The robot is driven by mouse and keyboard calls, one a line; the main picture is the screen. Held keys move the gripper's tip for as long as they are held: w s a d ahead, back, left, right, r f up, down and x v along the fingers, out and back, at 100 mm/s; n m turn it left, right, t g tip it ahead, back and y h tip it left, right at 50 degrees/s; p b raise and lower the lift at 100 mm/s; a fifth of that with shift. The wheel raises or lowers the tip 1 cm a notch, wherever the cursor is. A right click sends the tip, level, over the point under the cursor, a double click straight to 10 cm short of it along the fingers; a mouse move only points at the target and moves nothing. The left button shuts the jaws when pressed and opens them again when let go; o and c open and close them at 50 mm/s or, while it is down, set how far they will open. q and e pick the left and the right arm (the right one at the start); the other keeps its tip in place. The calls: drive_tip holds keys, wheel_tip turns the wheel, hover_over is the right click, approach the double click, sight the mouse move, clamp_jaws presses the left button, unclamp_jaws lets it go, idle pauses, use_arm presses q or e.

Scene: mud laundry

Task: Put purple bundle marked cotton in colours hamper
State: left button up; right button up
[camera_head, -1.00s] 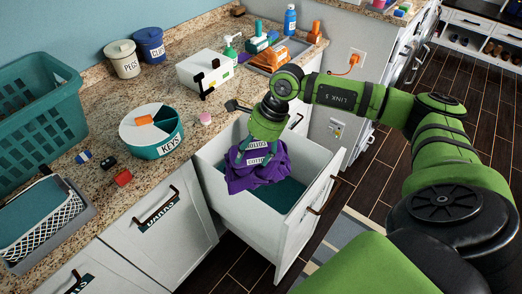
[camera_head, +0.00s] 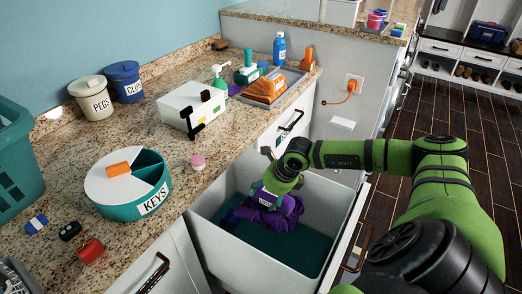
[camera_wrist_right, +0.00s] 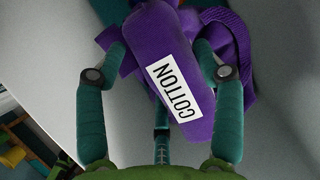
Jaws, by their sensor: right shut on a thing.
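The purple bundle (camera_head: 284,213) has a white label; in the right wrist view the bundle (camera_wrist_right: 190,75) reads COTTON. My right gripper (camera_head: 274,191) is shut on it, with a finger on each side in the wrist view (camera_wrist_right: 161,75). The bundle is inside the pulled-out white hamper drawer (camera_head: 235,250), below its rim and close to the teal bottom. I cannot tell whether it touches the bottom. No label shows on this hamper from here. My left gripper is not in view.
The granite counter runs along the left, with a round KEYS box (camera_head: 112,203), a white box (camera_head: 181,106), PEGS (camera_head: 93,108) and CLIPS (camera_head: 127,90) pots and a teal basket (camera_head: 14,170). The hamper's walls surround my gripper. Dark floor is clear at right.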

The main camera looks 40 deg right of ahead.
sight(265, 204)
drive_tip(key=f+b, duration=0.1)
drive_tip(key=f, duration=0.1)
drive_tip(key=f+b, duration=0.1)
drive_tip(key=f, duration=0.1)
drive_tip(key=shift+w+f, duration=0.2)
drive_tip(key=shift+f, duration=0.15)
drive_tip(key=shift+f+b, duration=0.3)
drive_tip(key=shift+b, duration=0.25)
wheel_tip(265, 204, down, 3)
drive_tip(key=shift+s+a+f, duration=0.1)
drive_tip(key=shift+f, duration=3.45)
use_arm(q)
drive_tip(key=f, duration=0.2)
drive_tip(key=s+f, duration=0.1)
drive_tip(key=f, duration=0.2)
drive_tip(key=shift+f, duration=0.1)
